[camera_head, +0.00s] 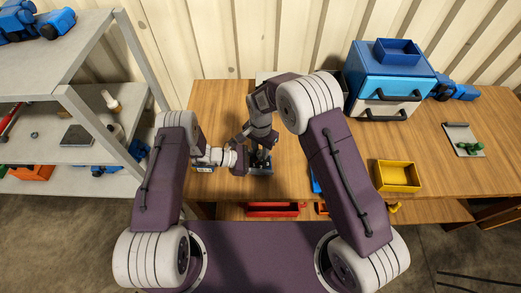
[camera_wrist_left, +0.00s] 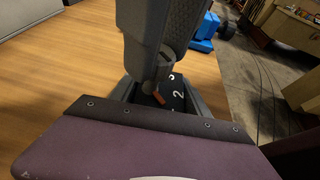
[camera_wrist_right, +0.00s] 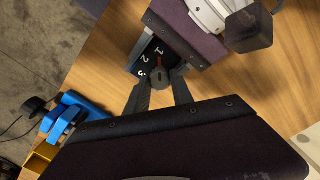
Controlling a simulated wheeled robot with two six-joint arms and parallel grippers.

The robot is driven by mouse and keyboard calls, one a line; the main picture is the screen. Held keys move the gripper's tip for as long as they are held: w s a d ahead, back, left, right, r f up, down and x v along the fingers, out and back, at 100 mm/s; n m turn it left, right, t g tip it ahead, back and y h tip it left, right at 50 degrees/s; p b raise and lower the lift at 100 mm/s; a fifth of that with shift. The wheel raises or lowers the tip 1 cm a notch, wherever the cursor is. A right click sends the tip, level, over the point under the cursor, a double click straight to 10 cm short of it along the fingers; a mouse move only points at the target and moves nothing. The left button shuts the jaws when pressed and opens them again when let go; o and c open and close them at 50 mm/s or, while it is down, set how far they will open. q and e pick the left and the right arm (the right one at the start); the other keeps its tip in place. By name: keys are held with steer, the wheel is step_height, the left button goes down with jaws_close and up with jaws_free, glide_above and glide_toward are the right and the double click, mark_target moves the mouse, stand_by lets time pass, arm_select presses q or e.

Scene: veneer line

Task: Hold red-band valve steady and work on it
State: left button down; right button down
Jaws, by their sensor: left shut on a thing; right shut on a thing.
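The valve (camera_head: 261,169) is a small dark block with some blue, on the wooden bench between my two grippers, mostly hidden in the head view. In the right wrist view its dark plate (camera_wrist_right: 147,52) carries white numbers 1, 2 and 3, with a round grey knob (camera_wrist_right: 160,78) beside them. A short orange-red mark (camera_wrist_left: 152,98) shows near the number 2 in the left wrist view. My left gripper (camera_head: 248,161) comes in from the left and is shut on the valve's body. My right gripper (camera_head: 262,158) reaches from above, its fingers closed around the knob.
On the bench (camera_head: 222,105) stand a blue drawer box (camera_head: 375,85), a yellow bin (camera_head: 397,175) and a clipboard-like plate with a green part (camera_head: 470,146). Grey shelves (camera_head: 80,60) stand at left. Red bins (camera_head: 273,209) sit under the bench's front edge.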

mark_target(261, 152)
steer(key=shift+n, duration=0.3)
steer(key=n, duration=0.8)
steer(key=shift+n, duration=0.4)
stand_by(0.3)
steer(key=c, duration=1.1)
jaws_free()
step_height(261, 152, up, 12)
